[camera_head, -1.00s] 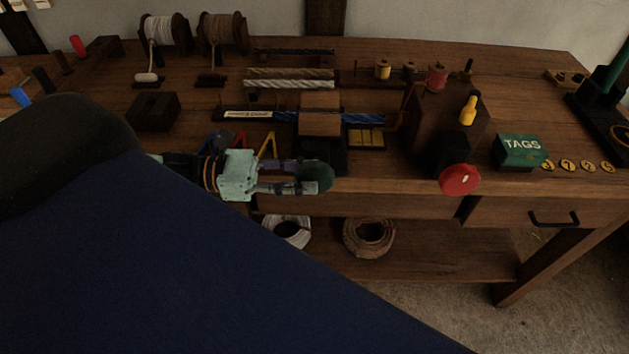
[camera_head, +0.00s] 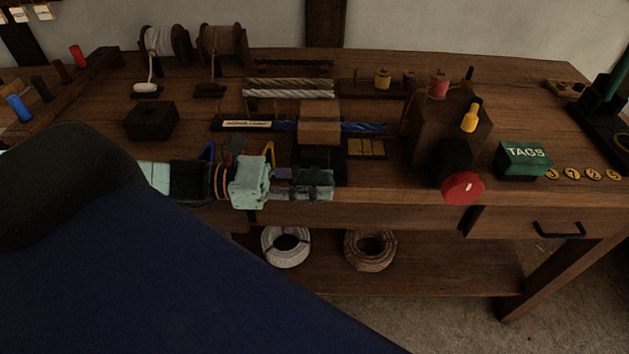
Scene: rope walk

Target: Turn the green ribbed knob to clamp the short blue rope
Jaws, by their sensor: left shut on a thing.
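My left gripper (camera_head: 316,184) reaches in from the left to the bench's front edge, its fingers pointing right. It is shut at the green ribbed knob, which its fingers hide almost wholly, so the knob's turn cannot be read. Just behind is a dark block (camera_head: 318,158) below the wooden clamp block (camera_head: 319,112). The short blue rope (camera_head: 365,127) lies left to right through the clamp, showing on both sides of the wooden block. Whether the block presses on the rope cannot be told. My right gripper is out of view.
A red round knob (camera_head: 462,188) sticks out at the front, right of my gripper. A yellow-handled tool (camera_head: 471,117) stands above it. The green TAGS box (camera_head: 524,160) is farther right. Rope coils (camera_head: 286,247) lie on the lower shelf.

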